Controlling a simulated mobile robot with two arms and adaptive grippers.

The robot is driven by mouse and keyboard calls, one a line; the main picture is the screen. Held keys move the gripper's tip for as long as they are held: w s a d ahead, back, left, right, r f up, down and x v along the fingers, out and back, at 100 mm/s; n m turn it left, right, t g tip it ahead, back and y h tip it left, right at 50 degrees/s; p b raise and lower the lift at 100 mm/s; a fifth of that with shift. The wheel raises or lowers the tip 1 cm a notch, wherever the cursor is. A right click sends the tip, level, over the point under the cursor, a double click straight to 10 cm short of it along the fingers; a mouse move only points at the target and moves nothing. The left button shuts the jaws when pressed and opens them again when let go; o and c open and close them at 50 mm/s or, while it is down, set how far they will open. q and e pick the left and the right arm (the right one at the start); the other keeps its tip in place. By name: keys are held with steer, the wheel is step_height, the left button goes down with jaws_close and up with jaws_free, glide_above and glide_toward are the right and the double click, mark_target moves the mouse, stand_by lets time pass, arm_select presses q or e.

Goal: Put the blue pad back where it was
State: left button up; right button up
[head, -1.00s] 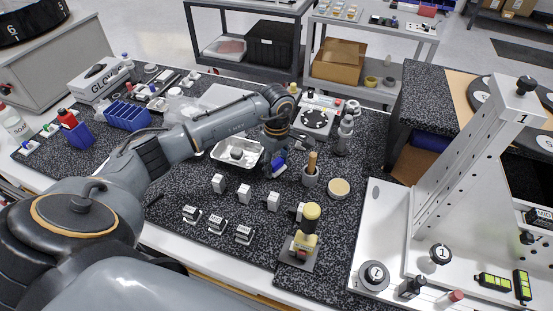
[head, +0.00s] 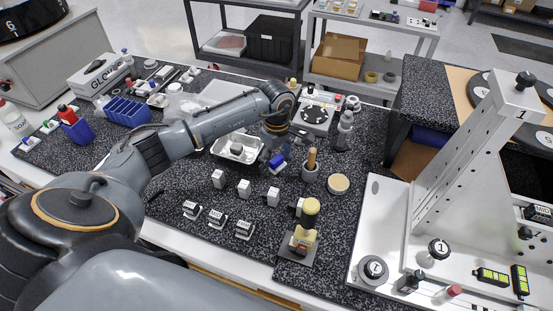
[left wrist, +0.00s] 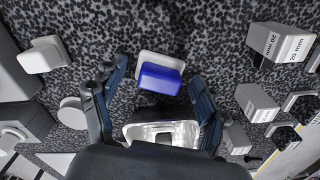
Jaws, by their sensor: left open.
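The blue pad (head: 277,163) lies on the speckled dark mat, to the right of the metal tray (head: 216,151). In the left wrist view the pad (left wrist: 160,79) is a blue block with a white part along its far side. My left gripper (head: 268,157) is just beside the pad in the head view and partly hides the area around it. In the left wrist view its two fingers are spread wide, with the pad lying between and beyond the fingertips. I cannot tell the exact gap between them. My right gripper is not in view.
White blocks (head: 244,187) stand in front of the gripper. A grey mortar with a pestle (head: 310,172) and a round tan lid (head: 338,184) stand to the right. A yellow-topped stamp (head: 304,238) is at the mat's front. The white fixture (head: 385,225) fills the right side.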

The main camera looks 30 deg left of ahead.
mark_target(277, 159)
arm_select(q)
step_height(277, 159, up, 12)
steer(key=b, duration=0.4)
stand_by(0.3)
